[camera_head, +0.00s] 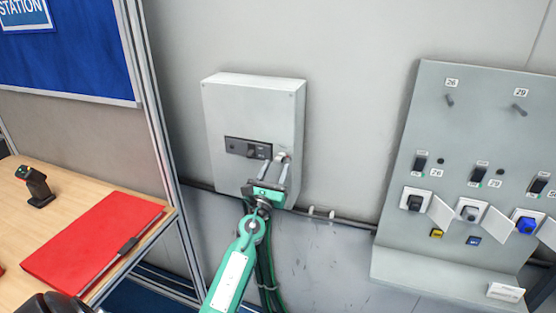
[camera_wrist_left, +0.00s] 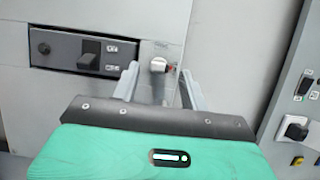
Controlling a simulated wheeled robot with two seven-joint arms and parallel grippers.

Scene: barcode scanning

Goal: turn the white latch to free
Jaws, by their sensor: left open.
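The white latch (camera_head: 283,157) is a small knob at the lower right of the grey wall box (camera_head: 253,105). A black switch panel (camera_head: 247,148) sits just left of the latch. My right gripper is not clearly in view.
A grey panel (camera_head: 425,130) with switches, sockets and hooks stands on the right. A wooden desk (camera_head: 75,178) at left holds a red folder (camera_head: 92,240), a pen and a black scanner (camera_head: 36,187). A cable runs along the wall below the box.

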